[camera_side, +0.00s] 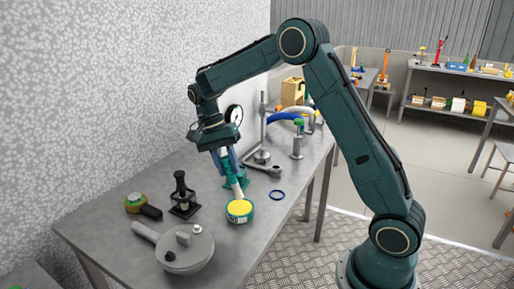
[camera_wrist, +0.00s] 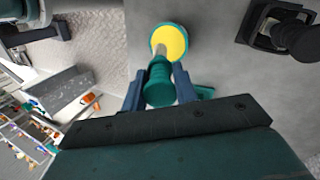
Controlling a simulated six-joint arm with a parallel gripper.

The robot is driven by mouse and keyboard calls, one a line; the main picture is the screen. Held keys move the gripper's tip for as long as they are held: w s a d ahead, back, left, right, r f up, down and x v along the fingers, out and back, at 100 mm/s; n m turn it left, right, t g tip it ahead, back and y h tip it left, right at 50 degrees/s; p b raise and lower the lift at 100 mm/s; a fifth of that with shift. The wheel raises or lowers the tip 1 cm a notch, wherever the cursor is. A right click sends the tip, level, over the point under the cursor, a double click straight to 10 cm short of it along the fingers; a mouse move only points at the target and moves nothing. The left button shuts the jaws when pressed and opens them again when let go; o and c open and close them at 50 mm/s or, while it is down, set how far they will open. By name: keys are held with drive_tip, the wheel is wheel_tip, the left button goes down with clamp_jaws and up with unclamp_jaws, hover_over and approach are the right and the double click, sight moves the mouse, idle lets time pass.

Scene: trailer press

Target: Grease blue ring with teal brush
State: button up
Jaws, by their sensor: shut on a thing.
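The blue ring (camera_side: 277,195) lies flat on the grey table, to the right of the grease tin. The grease tin (camera_side: 239,211) is round and open, with yellow grease and a teal rim; it also shows in the wrist view (camera_wrist: 170,43). My gripper (camera_side: 228,165) is shut on the teal brush, whose handle (camera_wrist: 159,82) sits between the two fingers in the wrist view. The brush points down, and its pale tip (camera_side: 238,194) is at or just above the yellow grease; I cannot tell if it touches.
A grey round housing with a handle (camera_side: 186,250) stands at the table's front. A black press-like stand (camera_side: 183,195) and a small green-yellow roll (camera_side: 135,203) are at left. A dial gauge stand (camera_side: 262,155) and a grey post (camera_side: 297,145) stand behind. The table around the ring is clear.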

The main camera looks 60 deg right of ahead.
sight(223, 158)
drive_tip(key=shift+f, duration=1.05)
drive_tip(key=shift+f, duration=0.6)
idle(1.4)
drive_tip(key=shift+r, duration=3.55)
drive_tip(key=shift+w+f+n, duration=0.15)
drive_tip(key=shift+w+n, duration=0.05)
drive_tip(key=shift+n, duration=0.1)
drive_tip(key=shift+w+a+f+n+h, duration=0.1)
drive_tip(key=shift+w+f+n+h, duration=0.15)
drive_tip(key=shift+n, duration=0.25)
drive_tip(key=shift+w+a+f+n+h, duration=0.15)
drive_tip(key=shift+w+n, duration=0.1)
drive_tip(key=shift+n, duration=0.25)
drive_tip(key=shift+w+a+f+n+t+h, duration=0.1)
drive_tip(key=shift+w+f+n+t+h, duration=0.3)
drive_tip(key=shift+n, duration=1.05)
drive_tip(key=shift+w+a+f+n+t+h, duration=0.15)
drive_tip(key=shift+w+n+h, duration=0.35)
drive_tip(key=shift+n, duration=0.9)
drive_tip(key=shift+w+d+f+n+t+h, duration=0.15)
drive_tip(key=shift+w+n+t+h, duration=0.3)
drive_tip(key=shift+n, duration=1)
